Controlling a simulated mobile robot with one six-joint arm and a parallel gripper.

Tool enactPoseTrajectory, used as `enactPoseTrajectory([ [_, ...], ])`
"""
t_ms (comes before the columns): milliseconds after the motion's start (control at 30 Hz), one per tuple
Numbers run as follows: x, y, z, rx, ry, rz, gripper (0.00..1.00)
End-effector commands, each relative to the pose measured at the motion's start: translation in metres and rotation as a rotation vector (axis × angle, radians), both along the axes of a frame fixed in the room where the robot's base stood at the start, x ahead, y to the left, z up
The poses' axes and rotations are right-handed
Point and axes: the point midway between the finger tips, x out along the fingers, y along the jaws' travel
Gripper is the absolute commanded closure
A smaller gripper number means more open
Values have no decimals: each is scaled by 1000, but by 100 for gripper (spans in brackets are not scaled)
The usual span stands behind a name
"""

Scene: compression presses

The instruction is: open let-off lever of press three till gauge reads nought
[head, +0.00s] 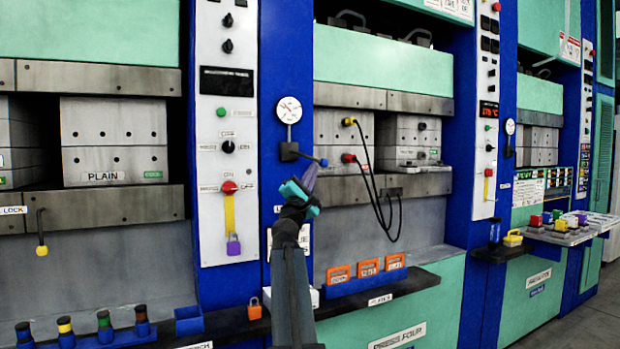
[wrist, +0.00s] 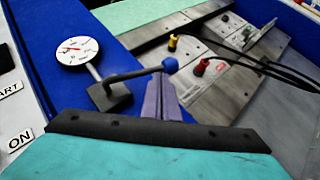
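A round white gauge (head: 289,110) with a red needle is on the blue column; it also shows in the wrist view (wrist: 77,51). The needle points to the left, off vertical; its numbers are too small to read. Below it is a black valve block (head: 288,151) with a let-off lever, a dark rod ending in a blue knob (wrist: 170,65). The rod points right, roughly level. My gripper (head: 309,178) is at the knob, its purple fingers together with tips just below the knob in the wrist view (wrist: 161,76). Whether they touch it is unclear.
A plate reading PRESS FOUR (head: 397,336) is on the press right of this column. Black cables (head: 378,195) hang from yellow and red plugs. A second gauge (head: 510,127) is farther right. A ledge with orange tags (head: 367,267) stands below.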

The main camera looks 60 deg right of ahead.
Motion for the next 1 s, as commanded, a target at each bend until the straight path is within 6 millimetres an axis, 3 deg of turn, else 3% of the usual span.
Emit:
enactPoseTrajectory([
  [633, 0, -2, 2, -1, -1, -1, 100],
  [1000, 6, 5, -21, -1, -1, 3, 100],
])
